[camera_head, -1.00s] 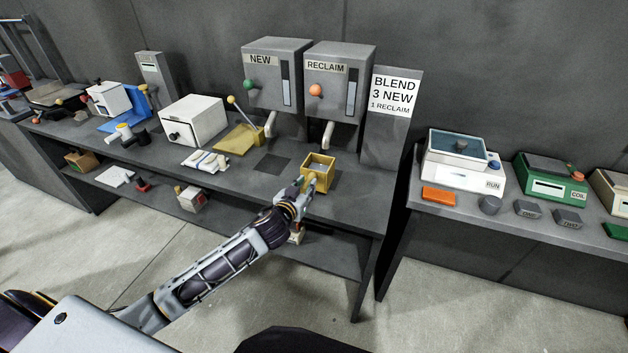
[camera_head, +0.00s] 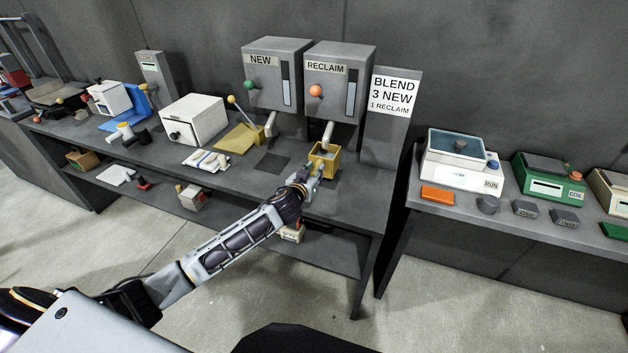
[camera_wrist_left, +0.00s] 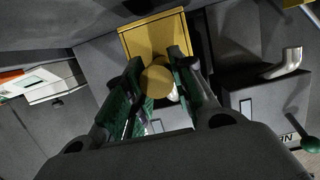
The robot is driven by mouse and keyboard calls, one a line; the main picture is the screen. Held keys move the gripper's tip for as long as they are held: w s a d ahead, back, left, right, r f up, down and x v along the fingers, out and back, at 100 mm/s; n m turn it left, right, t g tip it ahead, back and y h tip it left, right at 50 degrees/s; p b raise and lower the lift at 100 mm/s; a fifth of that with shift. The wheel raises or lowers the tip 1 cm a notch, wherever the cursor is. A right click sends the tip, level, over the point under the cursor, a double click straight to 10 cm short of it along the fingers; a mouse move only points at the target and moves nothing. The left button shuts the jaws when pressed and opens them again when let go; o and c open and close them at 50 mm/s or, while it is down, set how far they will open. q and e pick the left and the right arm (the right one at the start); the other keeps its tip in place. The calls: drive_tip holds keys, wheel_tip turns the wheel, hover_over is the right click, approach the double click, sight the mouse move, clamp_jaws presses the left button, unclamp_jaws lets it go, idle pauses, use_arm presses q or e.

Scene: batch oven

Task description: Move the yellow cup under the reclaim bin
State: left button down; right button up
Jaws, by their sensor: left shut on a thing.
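The yellow cup (camera_head: 332,160), a square open-topped box, is on or just above the bench below the spout (camera_head: 328,133) of the grey RECLAIM bin (camera_head: 338,85). I cannot tell whether it touches the bench. My left gripper (camera_head: 310,174) is shut on the cup from its near side. In the left wrist view the cup (camera_wrist_left: 152,36) is ahead of the green-padded fingers (camera_wrist_left: 157,66), with a round yellow part between them. The right gripper is not in view.
The NEW bin (camera_head: 277,75) stands left of RECLAIM, with a dark square (camera_head: 273,164) on the bench below it. A BLEND sign (camera_head: 394,92) is at the right. A yellow scoop-like tray (camera_head: 237,139) and a white box (camera_head: 194,120) are left. The front right bench is clear.

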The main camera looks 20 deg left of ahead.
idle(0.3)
use_arm(q)
drive_tip(key=shift+f, duration=1.85)
drive_tip(key=c, duration=1.2)
unclamp_jaws()
drive_tip(key=shift+v, duration=1.3)
drive_tip(key=shift+b+v, duration=0.45)
drive_tip(key=shift+v, duration=4.3)
